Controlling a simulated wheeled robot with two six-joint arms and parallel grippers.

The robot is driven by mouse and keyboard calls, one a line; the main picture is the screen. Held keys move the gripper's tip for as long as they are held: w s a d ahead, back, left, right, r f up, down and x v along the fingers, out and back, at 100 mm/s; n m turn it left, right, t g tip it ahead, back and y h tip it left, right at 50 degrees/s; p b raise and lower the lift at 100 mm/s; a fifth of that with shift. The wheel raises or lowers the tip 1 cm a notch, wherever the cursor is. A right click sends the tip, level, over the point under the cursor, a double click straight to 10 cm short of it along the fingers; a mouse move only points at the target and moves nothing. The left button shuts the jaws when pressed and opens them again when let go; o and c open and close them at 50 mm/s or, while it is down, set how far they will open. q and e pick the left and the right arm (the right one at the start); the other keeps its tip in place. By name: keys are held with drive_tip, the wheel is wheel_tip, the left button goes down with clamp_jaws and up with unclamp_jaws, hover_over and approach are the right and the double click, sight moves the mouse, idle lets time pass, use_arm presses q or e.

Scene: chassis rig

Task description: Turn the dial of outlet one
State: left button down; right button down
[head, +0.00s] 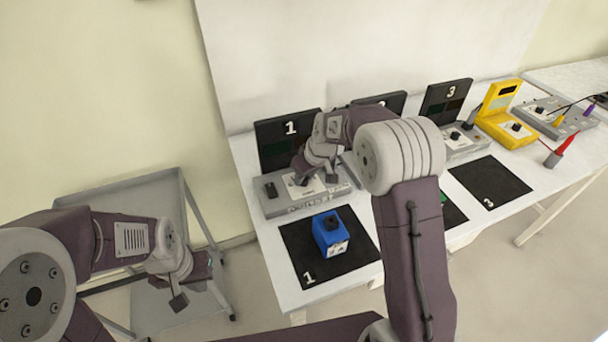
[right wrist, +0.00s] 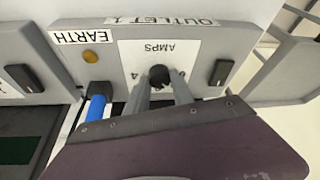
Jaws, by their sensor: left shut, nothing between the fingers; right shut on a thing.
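Outlet one is a grey box (head: 285,207) in front of the black board marked 1, at the left end of the table. In the right wrist view, the box (right wrist: 235,48) bears the labels OUTLET 1 and EARTH. Its black dial (right wrist: 158,73) sits on a white AMPS plate. My right gripper (right wrist: 160,88) is shut on the dial, with a finger on either side; the dial's pointer is hard to make out. In the head view my right gripper (head: 303,180) partly covers the dial. My left gripper (head: 180,301) is shut and empty, left of the table.
A blue block (head: 327,237) with a black top stands on the black mat (head: 300,270) marked 1. A black switch (right wrist: 221,72) is beside the dial. A yellow meter (head: 497,112) stands farther right. A grey cart (head: 150,210) is left of the table.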

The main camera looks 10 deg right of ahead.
drive_tip(key=n, duration=0.2)
drive_tip(key=shift+d+f+n+g+y+b, duration=0.1)
drive_tip(key=shift+n+g+y+b, duration=0.2)
drive_tip(key=shift+y+b, duration=0.1)
drive_tip(key=shift+w+n+g+y, duration=0.1)
drive_tip(key=shift+n+g+y, duration=0.35)
drive_tip(key=shift+n, duration=1.05)
drive_tip(key=c, duration=1.1)
unclamp_jaws()
drive_tip(key=v, duration=0.9)
